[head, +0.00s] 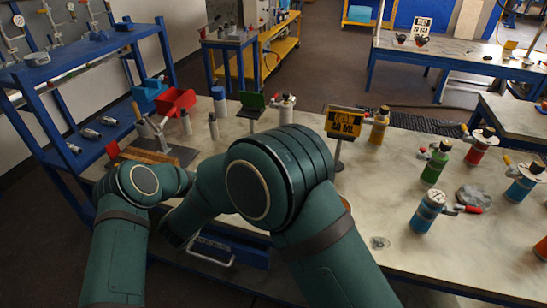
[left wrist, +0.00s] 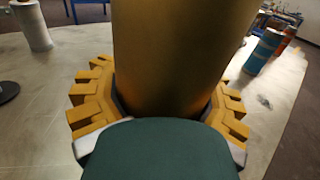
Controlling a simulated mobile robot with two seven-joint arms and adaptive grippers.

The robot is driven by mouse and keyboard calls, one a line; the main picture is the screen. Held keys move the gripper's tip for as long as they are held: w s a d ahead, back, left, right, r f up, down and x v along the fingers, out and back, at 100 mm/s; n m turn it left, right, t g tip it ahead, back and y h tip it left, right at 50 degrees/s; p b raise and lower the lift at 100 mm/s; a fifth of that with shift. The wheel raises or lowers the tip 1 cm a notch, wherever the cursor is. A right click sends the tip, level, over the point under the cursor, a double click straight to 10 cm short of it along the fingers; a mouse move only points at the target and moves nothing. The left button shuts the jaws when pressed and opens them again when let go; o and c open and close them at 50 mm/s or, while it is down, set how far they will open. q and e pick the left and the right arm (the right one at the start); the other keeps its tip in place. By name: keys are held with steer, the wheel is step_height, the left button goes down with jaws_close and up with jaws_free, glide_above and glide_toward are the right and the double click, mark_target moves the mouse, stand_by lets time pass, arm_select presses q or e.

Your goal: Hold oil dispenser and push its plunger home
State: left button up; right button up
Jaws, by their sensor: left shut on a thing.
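In the left wrist view my left gripper (left wrist: 158,112) has its yellow ridged fingers on both sides of a large gold-brown cylinder (left wrist: 180,50), closed against it. The cylinder appears to be the oil dispenser's body; its top and plunger are out of that view. In the head view my two green arms cover the middle front of the bench and hide the left gripper. A small orange-brown sliver (head: 346,204) shows beside the arm; I cannot tell whether it is the held cylinder. My right gripper is not visible.
A yellow sign (head: 345,123) reads about 40 ML.

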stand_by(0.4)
arm_select(q)
steer(key=o, duration=1.4)
steer(key=v, duration=1.2)
steer(key=shift+s+f, duration=0.1)
